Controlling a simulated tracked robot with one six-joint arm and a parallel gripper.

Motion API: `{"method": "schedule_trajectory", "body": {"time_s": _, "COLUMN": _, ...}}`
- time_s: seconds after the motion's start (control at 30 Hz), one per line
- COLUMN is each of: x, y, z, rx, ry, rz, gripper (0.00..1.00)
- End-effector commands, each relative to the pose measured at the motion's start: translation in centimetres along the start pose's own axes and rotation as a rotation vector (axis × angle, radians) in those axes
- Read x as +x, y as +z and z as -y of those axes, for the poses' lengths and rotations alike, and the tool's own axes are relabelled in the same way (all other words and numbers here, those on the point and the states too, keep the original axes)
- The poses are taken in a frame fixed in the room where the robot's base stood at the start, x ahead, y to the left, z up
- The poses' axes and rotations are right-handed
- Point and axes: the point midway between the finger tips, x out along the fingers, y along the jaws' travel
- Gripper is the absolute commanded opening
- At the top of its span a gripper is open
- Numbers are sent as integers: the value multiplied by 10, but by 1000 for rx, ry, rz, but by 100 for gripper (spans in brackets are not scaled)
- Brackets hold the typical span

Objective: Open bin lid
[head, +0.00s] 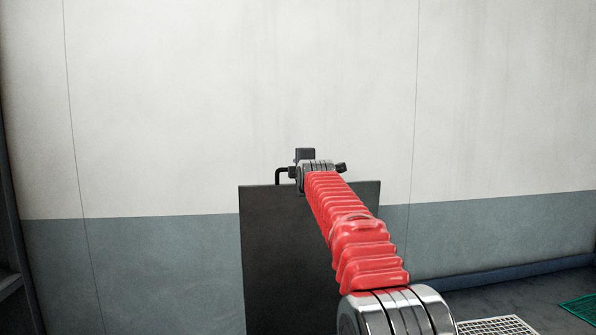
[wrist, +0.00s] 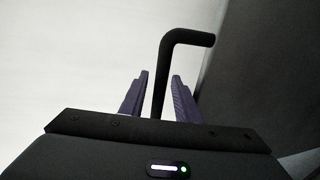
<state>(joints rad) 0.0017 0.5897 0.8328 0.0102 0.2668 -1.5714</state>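The bin lid (head: 275,255) shows in the head view as a flat dark panel standing about upright before the wall. Its dark surface (wrist: 275,75) is also at the right of the wrist view. A black bent handle (head: 278,176) sticks up at the lid's top left. In the wrist view the handle (wrist: 161,85) rises between the two purple fingers of my gripper (wrist: 160,92) and bends right at its top. My red-sleeved arm hides the fingers in the head view. The bin body is not clearly visible.
A white and blue-grey wall (head: 180,110) fills the background. A white grating (head: 497,326) and a green net or mat (head: 582,308) lie on the dark floor at lower right. A dark frame edge (head: 18,260) stands at the far left.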

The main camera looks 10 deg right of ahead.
Motion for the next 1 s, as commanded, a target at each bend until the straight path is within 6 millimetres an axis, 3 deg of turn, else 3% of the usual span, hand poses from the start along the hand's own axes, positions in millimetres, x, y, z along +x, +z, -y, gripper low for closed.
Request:
{"method": "schedule_trajectory", "body": {"time_s": 0.3, "x": 1, "y": 0, "z": 0, "rx": 0, "ry": 0, "rz": 0, "gripper": 29}}
{"method": "schedule_trajectory", "body": {"time_s": 0.73, "x": 1, "y": 1, "z": 0, "rx": 0, "ry": 0, "rz": 1, "gripper": 0}}
{"method": "schedule_trajectory", "body": {"time_s": 1.0, "x": 2, "y": 1, "z": 1, "rx": 0, "ry": -2, "rz": 1, "gripper": 0}}
